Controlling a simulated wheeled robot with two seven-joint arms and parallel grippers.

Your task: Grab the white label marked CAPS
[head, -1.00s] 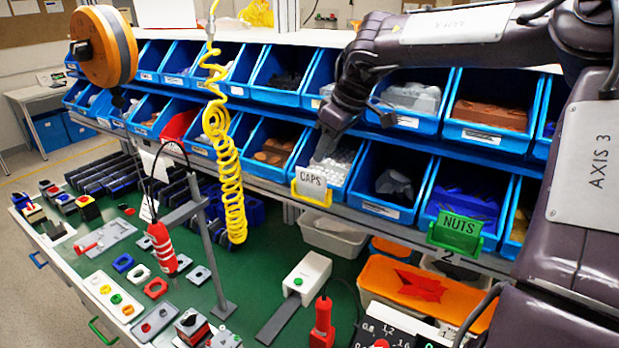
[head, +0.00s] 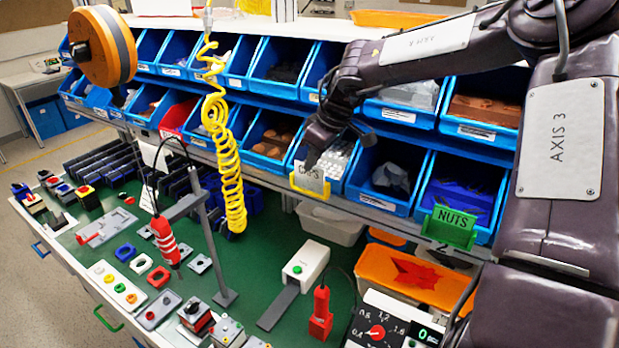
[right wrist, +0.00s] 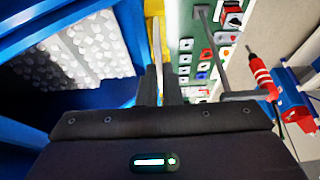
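The white label marked CAPS (head: 309,179) sits in a yellow holder (head: 309,193) on the front of a blue bin of white caps. My right gripper (head: 313,161) is at the label's top edge, pointing down and partly covering the lettering. In the right wrist view the label (right wrist: 157,45) shows nearly edge-on between the two dark fingers (right wrist: 160,85). A narrow gap shows between the fingers, so the gripper looks open around the label. My left gripper is not in view.
Blue bins in two rows surround the label. A green NUTS label (head: 453,227) hangs to the right. A yellow coiled cable (head: 227,160) hangs to the left. Below stands the green workbench (head: 262,262) with switch parts and a white-and-green button box (head: 305,265).

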